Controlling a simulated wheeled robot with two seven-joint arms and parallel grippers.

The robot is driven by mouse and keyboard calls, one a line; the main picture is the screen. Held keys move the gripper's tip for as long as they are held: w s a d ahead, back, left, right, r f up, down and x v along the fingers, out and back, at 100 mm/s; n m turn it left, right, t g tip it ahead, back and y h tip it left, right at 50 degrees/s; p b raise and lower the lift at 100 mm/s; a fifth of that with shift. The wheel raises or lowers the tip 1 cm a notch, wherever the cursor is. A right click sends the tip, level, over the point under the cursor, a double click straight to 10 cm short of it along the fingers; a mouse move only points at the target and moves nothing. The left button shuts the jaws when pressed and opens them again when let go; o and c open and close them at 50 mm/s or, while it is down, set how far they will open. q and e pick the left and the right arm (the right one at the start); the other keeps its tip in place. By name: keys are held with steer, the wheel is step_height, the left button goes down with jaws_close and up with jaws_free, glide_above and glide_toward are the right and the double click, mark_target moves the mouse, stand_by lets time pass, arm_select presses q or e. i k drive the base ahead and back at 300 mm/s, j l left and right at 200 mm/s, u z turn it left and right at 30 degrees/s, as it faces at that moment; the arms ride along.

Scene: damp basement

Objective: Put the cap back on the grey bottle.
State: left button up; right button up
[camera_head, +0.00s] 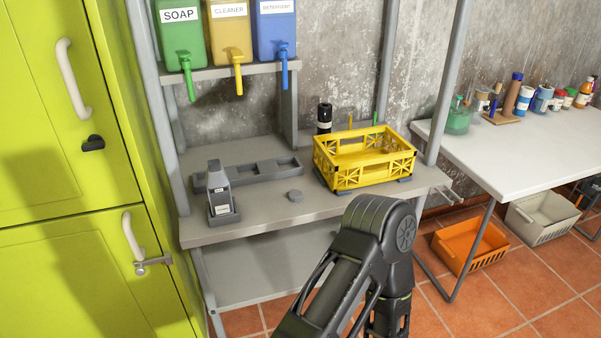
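The grey bottle (218,189) stands upright towards the left of the grey workbench (262,222), in a small dark tray. It has a pale label, and its narrow top is too small to tell in detail. A dark arm of mine shows at the lower middle, in front of the bench. Neither of my grippers is in view.
A yellow crate (365,181) stands at the bench's right, with a black bottle (324,118) behind it. A grey divided tray (262,172) lies behind the bottle. Soap, cleaner and detergent dispensers hang above. Green cabinets (70,150) stand left; a white table (520,147) stands right.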

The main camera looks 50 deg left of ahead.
mark_target(217, 179)
steer(key=j, duration=0.55)
steer(key=k+j, duration=0.15)
steer(key=j, duration=1)
